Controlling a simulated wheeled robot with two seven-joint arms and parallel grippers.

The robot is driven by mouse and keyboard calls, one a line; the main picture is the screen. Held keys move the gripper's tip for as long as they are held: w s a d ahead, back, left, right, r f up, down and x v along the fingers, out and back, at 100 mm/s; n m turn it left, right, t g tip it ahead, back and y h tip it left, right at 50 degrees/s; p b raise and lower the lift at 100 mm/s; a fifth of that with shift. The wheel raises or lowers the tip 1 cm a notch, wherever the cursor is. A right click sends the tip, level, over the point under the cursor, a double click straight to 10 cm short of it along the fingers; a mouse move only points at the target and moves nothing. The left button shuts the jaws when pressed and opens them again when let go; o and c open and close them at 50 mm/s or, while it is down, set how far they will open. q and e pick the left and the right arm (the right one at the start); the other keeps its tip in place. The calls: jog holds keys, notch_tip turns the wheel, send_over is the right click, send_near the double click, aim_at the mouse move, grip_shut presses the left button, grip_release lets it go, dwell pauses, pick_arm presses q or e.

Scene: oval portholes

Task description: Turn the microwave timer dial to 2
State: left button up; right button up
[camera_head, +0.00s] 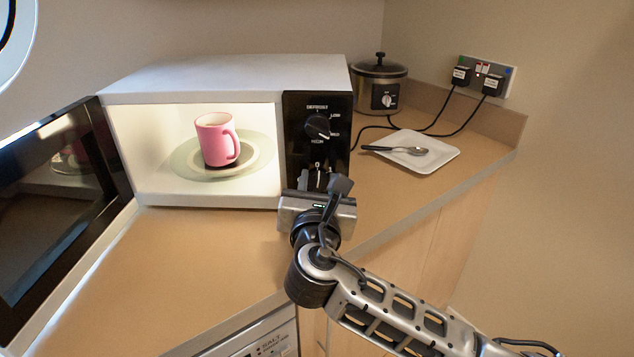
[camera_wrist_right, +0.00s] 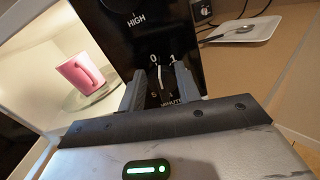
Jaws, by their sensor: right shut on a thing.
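The white microwave (camera_head: 220,78) stands on the counter with its door (camera_head: 50,200) swung open to the left. Its black control panel (camera_head: 296,125) carries an upper power dial (camera_head: 317,127) and a lower timer dial (camera_wrist_right: 161,80). In the head view my right gripper mostly hides the timer dial. My right gripper (camera_head: 318,182) is at the panel's lower part; in the wrist view its fingers (camera_wrist_right: 158,88) are shut on the timer dial, one on each side. The marks 0 and 1 show above the dial and 5 at its lower left. I cannot tell its exact setting. My left gripper is not in view.
A pink mug (camera_head: 217,140) stands on the glass turntable (camera_head: 185,165) inside the lit microwave. Right of it are a rice cooker (camera_head: 379,88), a white plate (camera_head: 430,160) with a spoon (camera_head: 400,150), and a wall socket (camera_head: 487,73) with two plugs. The counter front (camera_head: 200,260) is clear.

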jog(key=m, duration=0.4)
jog(key=shift+d+f+m, duration=0.25)
jog(key=shift+d+m, duration=0.05)
jog(key=m, duration=0.2)
jog(key=m+b, duration=0.1)
jog(key=shift+d+f+m, duration=0.2)
jog(key=shift+f+m, duration=0.05)
jog(key=shift+m, duration=0.15)
jog(key=m+b, duration=0.1)
jog(key=m, duration=0.3)
jog(key=shift+d+f+b, duration=0.15)
jog(key=shift+f+b, duration=0.15)
jog(key=shift+b, duration=0.05)
jog(key=shift+f+m+b, duration=0.1)
jog(key=shift+m+b, duration=0.3)
jog(key=shift+m, duration=0.8)
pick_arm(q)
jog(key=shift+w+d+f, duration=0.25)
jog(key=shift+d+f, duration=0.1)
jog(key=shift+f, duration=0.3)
pick_arm(e)
jog(key=shift+m, duration=0.6)
pick_arm(q)
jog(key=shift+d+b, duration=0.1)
jog(key=shift+b, duration=0.2)
pick_arm(e)
jog(key=o, duration=1)
jog(key=shift+c, duration=0.2)
